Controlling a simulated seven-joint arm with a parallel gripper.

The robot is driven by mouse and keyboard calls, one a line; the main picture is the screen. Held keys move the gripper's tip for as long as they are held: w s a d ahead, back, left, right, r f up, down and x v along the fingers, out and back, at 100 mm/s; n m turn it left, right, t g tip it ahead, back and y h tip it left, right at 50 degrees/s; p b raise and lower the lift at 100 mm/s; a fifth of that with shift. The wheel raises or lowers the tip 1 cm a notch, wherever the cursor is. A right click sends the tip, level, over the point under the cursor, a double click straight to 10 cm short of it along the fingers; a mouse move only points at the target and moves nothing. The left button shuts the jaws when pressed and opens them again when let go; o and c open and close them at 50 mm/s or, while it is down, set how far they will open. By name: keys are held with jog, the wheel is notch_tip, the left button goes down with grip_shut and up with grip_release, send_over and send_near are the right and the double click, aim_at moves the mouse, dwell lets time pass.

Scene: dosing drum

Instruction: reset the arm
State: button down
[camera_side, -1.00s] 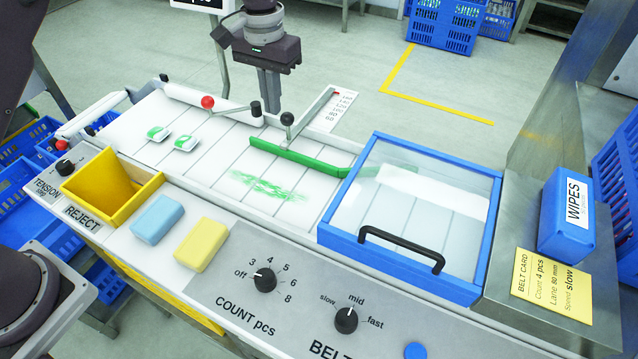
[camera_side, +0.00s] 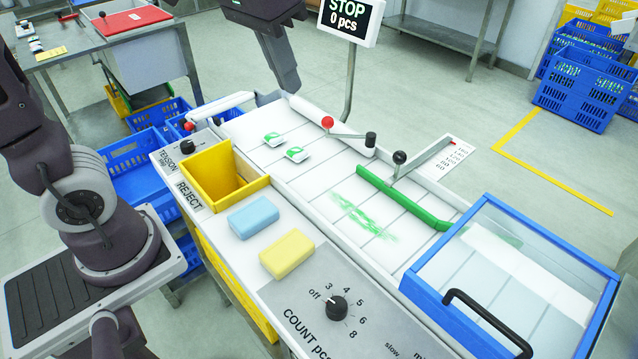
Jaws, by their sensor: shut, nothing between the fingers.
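My gripper (camera_side: 288,90) hangs at the top of the picture, its fingers shut and pointing down, with nothing between them. It is over the far side of the belt machine, left of the red-knobbed lever (camera_side: 327,122). The top of the hand is cut off by the picture edge. The belt (camera_side: 318,170) carries two small white-and-green packs (camera_side: 273,139) near its left end, and a green smear (camera_side: 362,215) marks its middle. A green guide bar (camera_side: 400,198) lies across the lane, its black-knobbed arm (camera_side: 400,157) by the printed scale.
A blue-framed clear cover (camera_side: 412,290) stands over the right end of the belt. A yellow reject bin (camera_side: 215,175), a blue sponge (camera_side: 253,217) and a yellow sponge (camera_side: 287,254) are on the near side. A display (camera_side: 349,18) reading STOP, 0 pcs stands behind.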

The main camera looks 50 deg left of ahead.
jog(key=s+f+t, duration=0.1)
jog(key=s+f, duration=0.1)
jog(key=s, duration=0.5)
jog(key=s+a+f+t, duration=0.1)
jog(key=s, duration=0.6)
jog(key=shift+s+a+f, duration=0.15)
jog(key=shift+a+f, duration=0.15)
jog(key=shift+f, duration=0.05)
